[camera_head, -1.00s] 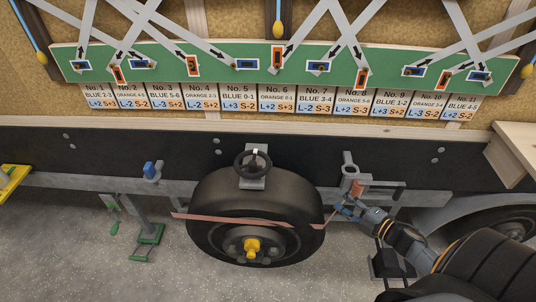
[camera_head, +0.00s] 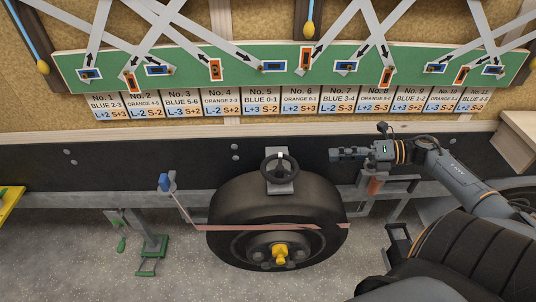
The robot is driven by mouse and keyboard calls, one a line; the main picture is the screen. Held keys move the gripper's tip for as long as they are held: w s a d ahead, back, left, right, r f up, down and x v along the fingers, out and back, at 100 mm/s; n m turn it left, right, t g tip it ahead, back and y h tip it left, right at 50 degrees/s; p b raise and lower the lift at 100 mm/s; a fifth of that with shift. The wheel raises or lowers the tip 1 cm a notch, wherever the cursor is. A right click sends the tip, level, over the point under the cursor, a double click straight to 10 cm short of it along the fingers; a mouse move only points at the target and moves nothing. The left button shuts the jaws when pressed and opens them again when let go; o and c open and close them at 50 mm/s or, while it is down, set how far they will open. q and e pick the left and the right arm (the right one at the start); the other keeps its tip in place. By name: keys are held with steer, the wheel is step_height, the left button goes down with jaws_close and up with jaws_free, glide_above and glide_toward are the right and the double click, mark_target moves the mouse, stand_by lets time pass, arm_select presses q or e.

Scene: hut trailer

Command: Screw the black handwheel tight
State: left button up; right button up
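The black handwheel (camera_head: 280,168) is a spoked ring on a grey bracket (camera_head: 281,187) just above the trailer's tyre (camera_head: 235,207). My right gripper (camera_head: 334,154) is raised in front of the dark side beam, to the right of the handwheel and apart from it. Its fingers point left toward the wheel. At this size I cannot tell whether the fingers are open or shut. My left gripper is out of the picture.
A reddish strap (camera_head: 255,227) runs across the tyre, which has a yellow hub (camera_head: 280,252). A blue-topped fitting (camera_head: 165,182) and a green-footed stand (camera_head: 150,246) are at left. An orange piece (camera_head: 374,186) hangs below my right arm. Labels line the green board (camera_head: 190,74).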

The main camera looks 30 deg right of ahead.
steer(key=b, duration=0.3)
glide_toward(289, 157)
steer(key=x, duration=0.3)
steer(key=shift+w+f, duration=0.3)
steer(key=shift+f, duration=0.05)
steer(key=b+x, duration=0.1)
steer(key=x, duration=0.5)
steer(key=shift+w+a+r, duration=0.1)
steer(key=shift+w+a, duration=0.15)
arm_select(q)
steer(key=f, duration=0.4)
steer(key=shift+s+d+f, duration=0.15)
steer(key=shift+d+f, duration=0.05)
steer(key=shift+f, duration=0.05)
arm_select(e)
jaws_close()
